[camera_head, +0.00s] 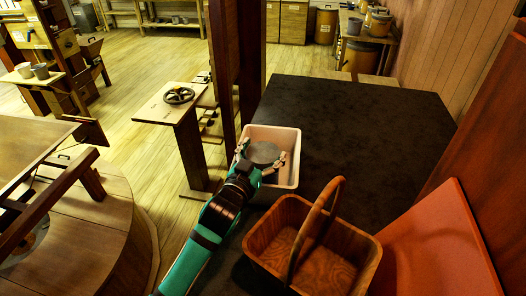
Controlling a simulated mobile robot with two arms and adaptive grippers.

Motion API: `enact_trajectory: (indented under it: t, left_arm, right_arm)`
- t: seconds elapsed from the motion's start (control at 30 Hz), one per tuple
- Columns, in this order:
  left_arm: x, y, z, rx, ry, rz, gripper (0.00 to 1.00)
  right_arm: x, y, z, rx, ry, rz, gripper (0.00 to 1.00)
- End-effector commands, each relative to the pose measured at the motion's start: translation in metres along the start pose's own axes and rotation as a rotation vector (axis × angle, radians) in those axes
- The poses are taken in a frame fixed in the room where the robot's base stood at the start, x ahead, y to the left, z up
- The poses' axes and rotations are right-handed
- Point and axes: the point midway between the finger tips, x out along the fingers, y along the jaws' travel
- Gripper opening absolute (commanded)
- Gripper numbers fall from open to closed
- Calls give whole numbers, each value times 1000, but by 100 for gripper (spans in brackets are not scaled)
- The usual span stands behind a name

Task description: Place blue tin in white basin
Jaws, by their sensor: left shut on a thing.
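The white basin (289,137), pinkish-white in this light, stands on the dark tabletop just beyond the wooden basket. My left gripper (261,156) reaches in from below and is over the near left part of the basin. It is shut on a round tin (264,151), seen from above as a grey-blue disc between the two fingers. The tin lies within the basin's outline in this view. I cannot tell whether it touches the basin floor. My right gripper is not in view.
A wooden basket (349,238) with a tall arched handle stands right of my left arm. An orange-red board (445,245) is at the right. The dark tabletop (365,125) is clear beyond. A wooden post (224,75) rises just left of the basin.

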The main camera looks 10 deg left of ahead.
Motion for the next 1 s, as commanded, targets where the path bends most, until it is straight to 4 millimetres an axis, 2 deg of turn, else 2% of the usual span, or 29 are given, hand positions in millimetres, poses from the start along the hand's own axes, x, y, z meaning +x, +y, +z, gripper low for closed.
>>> enact_trajectory:
  t: [0.4,0.43,0.57,0.9,1.0]
  left_arm:
    - [0,0,5,-1,4,0,24]
    - [0,0,6,-1,0,0,83]
    - [0,0,6,0,1,0,100]
    - [0,0,0,0,2,0,100]
    - [-10,0,4,-1,2,0,100]
  right_arm:
    - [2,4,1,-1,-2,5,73]
    - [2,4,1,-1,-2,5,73]
    - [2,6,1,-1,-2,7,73]
    - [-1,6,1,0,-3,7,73]
    - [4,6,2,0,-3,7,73]
